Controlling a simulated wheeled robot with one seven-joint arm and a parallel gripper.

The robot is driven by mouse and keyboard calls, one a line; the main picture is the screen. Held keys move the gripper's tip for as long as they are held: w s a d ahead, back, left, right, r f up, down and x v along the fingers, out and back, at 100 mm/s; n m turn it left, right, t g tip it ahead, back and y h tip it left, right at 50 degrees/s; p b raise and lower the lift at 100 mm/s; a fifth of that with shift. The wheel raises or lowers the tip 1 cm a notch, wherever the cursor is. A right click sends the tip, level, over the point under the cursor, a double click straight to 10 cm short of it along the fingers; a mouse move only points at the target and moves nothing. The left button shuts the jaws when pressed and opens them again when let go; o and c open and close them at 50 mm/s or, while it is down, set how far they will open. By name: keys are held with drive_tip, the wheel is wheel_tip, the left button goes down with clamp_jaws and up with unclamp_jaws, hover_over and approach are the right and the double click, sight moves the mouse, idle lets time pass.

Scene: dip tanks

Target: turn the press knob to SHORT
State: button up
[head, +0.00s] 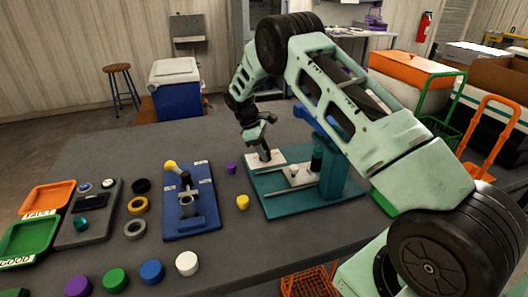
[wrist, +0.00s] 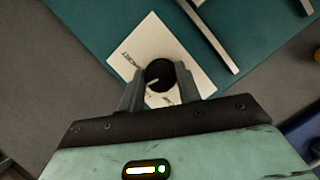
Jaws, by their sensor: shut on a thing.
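The press (head: 330,165) stands on a teal base (head: 318,199) at the middle of the table in the head view. A white label plate (head: 253,160) lies at the base's left back corner. In the wrist view the plate (wrist: 148,48) carries a round black knob (wrist: 160,75) with a pale pointer line. Lettering shows at two places on the plate, partly covered and too small to read surely. My gripper (wrist: 160,88) is shut on the knob, one finger on each side. In the head view my gripper (head: 264,150) points down at the plate and hides the knob.
A blue fixture (head: 190,222) with a yellow-tipped lever stands left of the press. A purple piece (head: 231,168) and a yellow piece (head: 243,202) stand between them. Rings, coloured discs, a grey device and orange (head: 48,199) and green (head: 32,240) trays occupy the left side.

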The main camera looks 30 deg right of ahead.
drive_tip(key=m, duration=0.2)
drive_tip(key=m+y, duration=0.1)
drive_tip(key=m, duration=0.1)
drive_tip(key=shift+d+m+g+y, duration=0.1)
drive_tip(key=shift+m+g+y, duration=0.2)
drive_tip(key=shift+g, duration=0.1)
drive_tip(key=m, duration=0.2)
drive_tip(key=m+y, duration=0.1)
drive_tip(key=m, duration=0.1)
drive_tip(key=shift+w+y+b, duration=0.1)
drive_tip(key=shift+y+b, duration=0.2)
drive_tip(key=shift+b, duration=0.1)
drive_tip(key=shift+m, duration=0.3)
drive_tip(key=o, duration=1)
drive_tip(key=p+v, duration=0.5)
drive_tip(key=v, duration=1.2)
drive_tip(key=shift+w+d+r, duration=0.15)
drive_tip(key=shift+w, duration=0.05)
